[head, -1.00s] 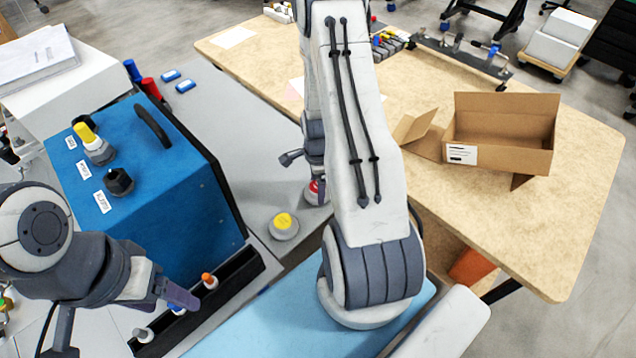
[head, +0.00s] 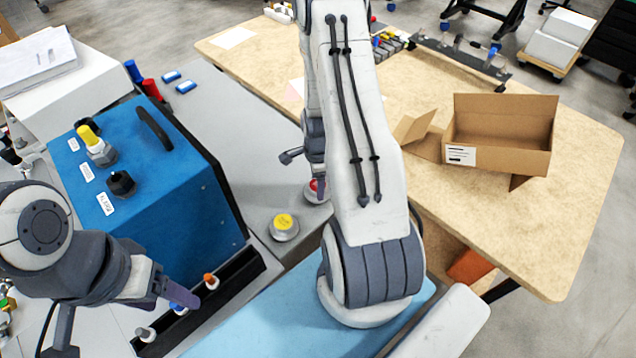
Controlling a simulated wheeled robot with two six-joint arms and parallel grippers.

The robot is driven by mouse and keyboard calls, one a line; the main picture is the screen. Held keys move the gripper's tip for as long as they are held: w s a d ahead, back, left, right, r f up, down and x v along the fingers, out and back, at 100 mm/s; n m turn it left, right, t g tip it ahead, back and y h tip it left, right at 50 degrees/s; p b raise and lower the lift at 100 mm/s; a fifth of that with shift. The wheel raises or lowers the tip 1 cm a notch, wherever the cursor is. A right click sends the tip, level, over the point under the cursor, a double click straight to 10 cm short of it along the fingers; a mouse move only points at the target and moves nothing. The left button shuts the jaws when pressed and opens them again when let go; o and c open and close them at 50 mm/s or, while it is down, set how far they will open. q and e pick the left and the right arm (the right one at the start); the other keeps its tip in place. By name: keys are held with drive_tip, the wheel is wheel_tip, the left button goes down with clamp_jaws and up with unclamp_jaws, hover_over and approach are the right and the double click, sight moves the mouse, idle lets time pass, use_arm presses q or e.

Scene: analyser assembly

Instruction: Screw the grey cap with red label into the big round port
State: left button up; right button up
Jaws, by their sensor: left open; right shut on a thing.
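The grey cap with the red label (head: 317,196) is at the grey bench, left of my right forearm and partly hidden by my gripper. My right gripper (head: 316,180) is shut on it from above; the fingertips are mostly hidden. Whether the cap touches the bench is unclear. The blue analyser box (head: 190,215) stands at the left, with labelled fittings on its sloped top: a yellow-topped one (head: 97,147) and a black one (head: 121,183). I cannot tell which is the big round port. My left gripper (head: 180,292) is open and empty in front of the box.
A grey cap with a yellow label (head: 284,227) stands on the bench near the held cap. A black rack (head: 235,281) with small coloured-top pieces lies along the box front. A cardboard box (head: 500,135) is on the wooden table (head: 570,210). The grey bench behind the analyser is mostly clear.

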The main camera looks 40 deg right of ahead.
drive_tip(key=shift+r+p, duration=2.2)
drive_tip(key=shift+r, duration=0.8)
